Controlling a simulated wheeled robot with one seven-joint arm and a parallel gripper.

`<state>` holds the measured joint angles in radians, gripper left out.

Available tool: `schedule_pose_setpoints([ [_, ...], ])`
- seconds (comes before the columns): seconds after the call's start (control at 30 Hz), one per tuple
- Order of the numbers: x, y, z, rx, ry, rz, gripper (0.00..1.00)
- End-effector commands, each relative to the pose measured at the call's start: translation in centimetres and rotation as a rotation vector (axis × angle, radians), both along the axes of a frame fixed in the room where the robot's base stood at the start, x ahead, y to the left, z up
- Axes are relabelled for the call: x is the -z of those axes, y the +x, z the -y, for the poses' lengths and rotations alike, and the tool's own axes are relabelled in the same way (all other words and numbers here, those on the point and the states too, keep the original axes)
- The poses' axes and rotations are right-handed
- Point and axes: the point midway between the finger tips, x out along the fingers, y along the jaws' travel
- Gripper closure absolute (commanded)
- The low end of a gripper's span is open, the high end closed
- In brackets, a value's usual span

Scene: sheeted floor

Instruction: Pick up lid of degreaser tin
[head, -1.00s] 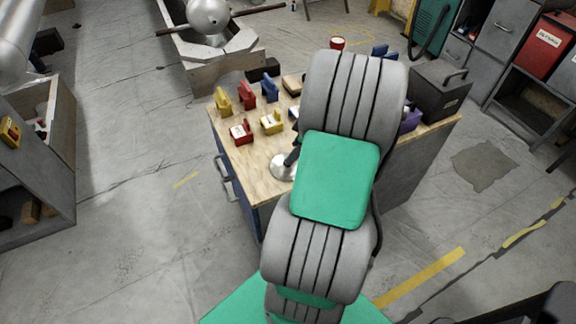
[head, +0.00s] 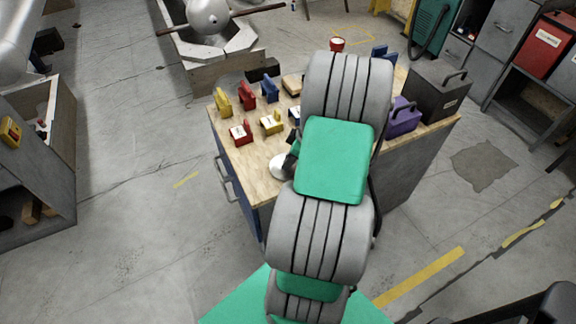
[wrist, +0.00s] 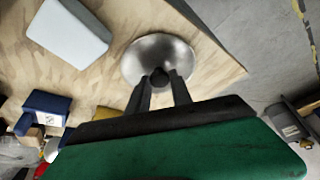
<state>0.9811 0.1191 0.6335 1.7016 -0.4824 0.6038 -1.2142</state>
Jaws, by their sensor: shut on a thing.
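The lid is a round, shiny metal disc (wrist: 148,58) with a small dark knob (wrist: 160,77) at its middle. In the wrist view my gripper (wrist: 161,84) has its two dark fingers closed on this knob. In the head view the lid (head: 279,166) shows near the left front edge of the workbench, partly covered by my arm. I cannot tell whether it touches the surface below it. I cannot pick out the degreaser tin; what is under the lid is hidden.
The wooden workbench (head: 252,177) carries several red, yellow and blue items at its left, a purple box (head: 403,118) and a dark toolbox (head: 440,90) at its right. In the wrist view a pale box (wrist: 68,30) lies beside the lid. Floor left of the bench is clear.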

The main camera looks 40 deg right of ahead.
Motion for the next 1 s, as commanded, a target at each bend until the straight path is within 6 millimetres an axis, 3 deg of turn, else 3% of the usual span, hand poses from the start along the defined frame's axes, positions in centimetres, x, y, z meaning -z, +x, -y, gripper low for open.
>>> schedule_pose_setpoints([
  [0.23, 0.0, 0.0, 0.0, 0.000, 0.000, 0.000, 1.00],
  [0.67, -0.2, 0.0, 0.0, -0.001, -0.001, 0.001, 1.00],
  [0.9, -3.1, 0.1, 0.1, -0.001, -0.004, 0.004, 1.00],
  [1.0, -5.5, -2.0, 0.1, 0.004, -0.006, 0.004, 1.00],
])
